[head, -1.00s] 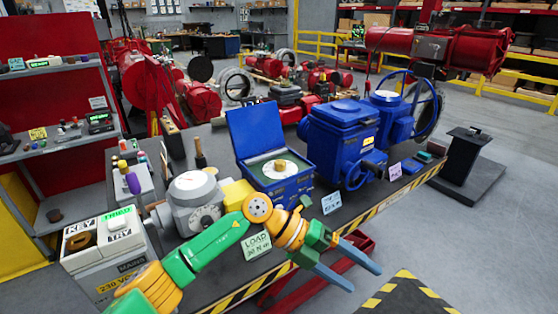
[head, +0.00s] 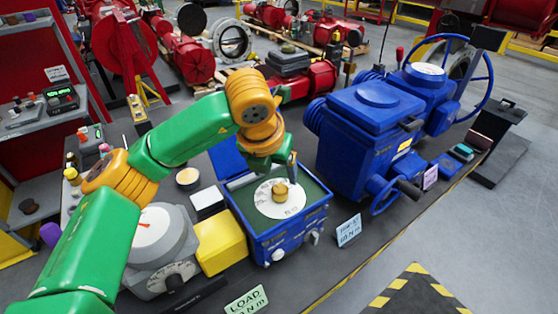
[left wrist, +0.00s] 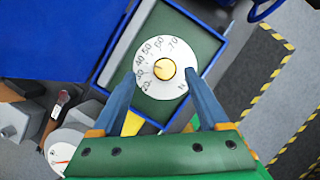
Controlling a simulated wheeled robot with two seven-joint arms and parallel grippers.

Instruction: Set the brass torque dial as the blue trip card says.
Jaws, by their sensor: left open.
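The brass torque dial (head: 281,193) stands on a round white scale (head: 281,205) in the open blue case (head: 262,236). In the left wrist view the brass knob (left wrist: 162,69) sits inside scale numbers from 20 to 70; its setting is too small to read surely. My left gripper (head: 279,166) points down above the dial. In the left wrist view its open blue-grey fingers (left wrist: 159,76) lie to either side of the knob, with a gap to it. The pale blue trip card (head: 347,230) stands right of the case; its number is not legible.
A green LOAD card (head: 246,300) stands at the bench's front edge. A grey gauge unit (head: 160,245) and a yellow block (head: 220,243) are left of the case. A large blue valve actuator (head: 368,140) stands to its right. A lilac card (head: 430,178) is by its handwheel.

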